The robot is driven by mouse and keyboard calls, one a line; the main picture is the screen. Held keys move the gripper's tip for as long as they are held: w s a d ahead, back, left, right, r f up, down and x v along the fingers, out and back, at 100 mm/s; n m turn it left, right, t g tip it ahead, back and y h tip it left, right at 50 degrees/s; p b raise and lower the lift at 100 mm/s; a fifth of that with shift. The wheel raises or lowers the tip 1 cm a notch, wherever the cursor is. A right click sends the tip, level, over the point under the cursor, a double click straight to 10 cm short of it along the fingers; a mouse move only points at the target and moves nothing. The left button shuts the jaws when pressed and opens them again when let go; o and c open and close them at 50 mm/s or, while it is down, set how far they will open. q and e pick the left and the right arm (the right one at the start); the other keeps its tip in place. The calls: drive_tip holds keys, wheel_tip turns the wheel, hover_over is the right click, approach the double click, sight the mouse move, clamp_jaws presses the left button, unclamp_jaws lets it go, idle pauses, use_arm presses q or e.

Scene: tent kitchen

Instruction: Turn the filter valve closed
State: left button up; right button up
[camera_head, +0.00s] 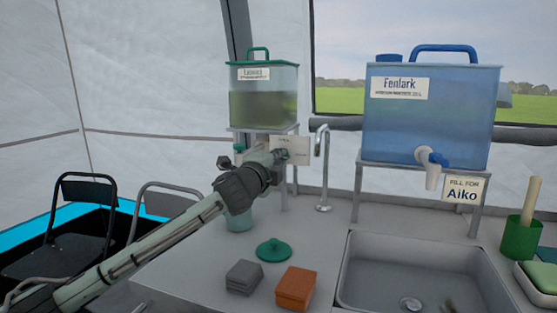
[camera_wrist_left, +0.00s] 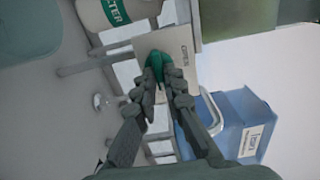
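The filter valve's green handle (camera_wrist_left: 155,66) sits in front of a pale card (camera_wrist_left: 183,50) in the left wrist view; the card's lettering is only partly legible. My left gripper (camera_wrist_left: 160,84) reaches the handle, its fingertips close together on either side of it and seemingly touching it. In the head view the left gripper (camera_head: 276,157) is at the card (camera_head: 296,150), below the green-lidded filter tank (camera_head: 263,107), and largely hides the valve. Whether the handle stands open or closed is not clear. My right gripper is not in view.
A blue Fenlark tank (camera_head: 430,118) stands on a rack at right, above the sink (camera_head: 420,265). A tap (camera_head: 323,170) rises between the tanks. A green lid (camera_head: 274,250), grey sponge (camera_head: 244,277) and orange sponge (camera_head: 296,288) lie on the counter. Chairs (camera_head: 85,215) stand at left.

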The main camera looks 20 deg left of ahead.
use_arm(q)
drive_tip(key=o, duration=0.4)
drive_tip(key=s, duration=1.2)
drive_tip(key=shift+a, duration=0.2)
drive_tip(key=shift+s+f, duration=0.1)
